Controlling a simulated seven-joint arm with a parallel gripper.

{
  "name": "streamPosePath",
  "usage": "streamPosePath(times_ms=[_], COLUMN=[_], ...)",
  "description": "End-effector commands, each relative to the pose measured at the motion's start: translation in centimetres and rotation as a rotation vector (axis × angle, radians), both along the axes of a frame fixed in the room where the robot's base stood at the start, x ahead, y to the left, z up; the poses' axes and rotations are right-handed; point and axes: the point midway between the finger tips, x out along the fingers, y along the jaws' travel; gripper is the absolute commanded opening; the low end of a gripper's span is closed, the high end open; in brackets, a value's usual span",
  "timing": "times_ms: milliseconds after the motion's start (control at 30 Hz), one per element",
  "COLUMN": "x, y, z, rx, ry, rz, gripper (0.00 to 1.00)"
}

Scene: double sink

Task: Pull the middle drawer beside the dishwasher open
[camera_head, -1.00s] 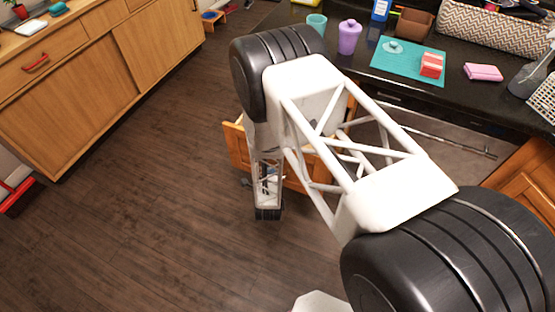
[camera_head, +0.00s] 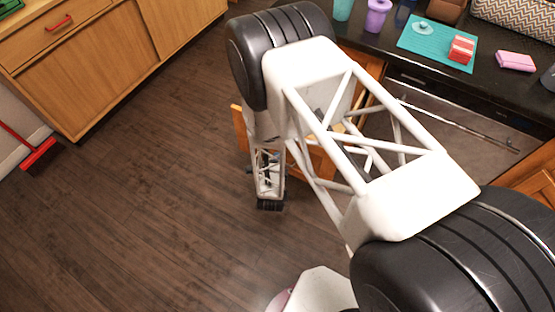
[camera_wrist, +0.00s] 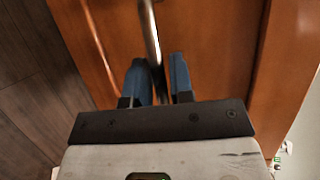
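An orange-brown drawer front (camera_head: 241,129) stands out from the cabinet under the counter, left of the dishwasher (camera_head: 455,112). Pale wood of the drawer box shows behind it, so the drawer is out. My arm covers much of it, and I cannot tell how far out it is or its place in the stack. In the wrist view the wooden front (camera_wrist: 215,45) fills the middle, with a metal bar handle (camera_wrist: 151,32) running down it. My gripper (camera_wrist: 160,62) has its blue fingers on both sides of the handle, close around it.
The dark counter (camera_head: 405,75) holds a teal mat (camera_head: 410,41), a purple cup (camera_head: 377,17) and a pink item (camera_head: 516,61). A wooden cabinet (camera_head: 95,75) stands at upper left, with a red broom (camera_head: 38,154) beside it. The floor (camera_head: 130,205) between is clear.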

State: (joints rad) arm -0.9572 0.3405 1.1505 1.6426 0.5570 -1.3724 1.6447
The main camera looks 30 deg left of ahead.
Motion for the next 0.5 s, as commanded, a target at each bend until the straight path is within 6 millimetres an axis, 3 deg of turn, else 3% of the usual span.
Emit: streamPosePath(times_ms=[100, 500], x=[0.01, -0.34], y=[-0.02, -0.18], z=[0.00, 0.08], rx=[0.000, 0.000], ry=[0.000, 0.000], rz=[0.000, 0.000], gripper=[0.37, 0.37])
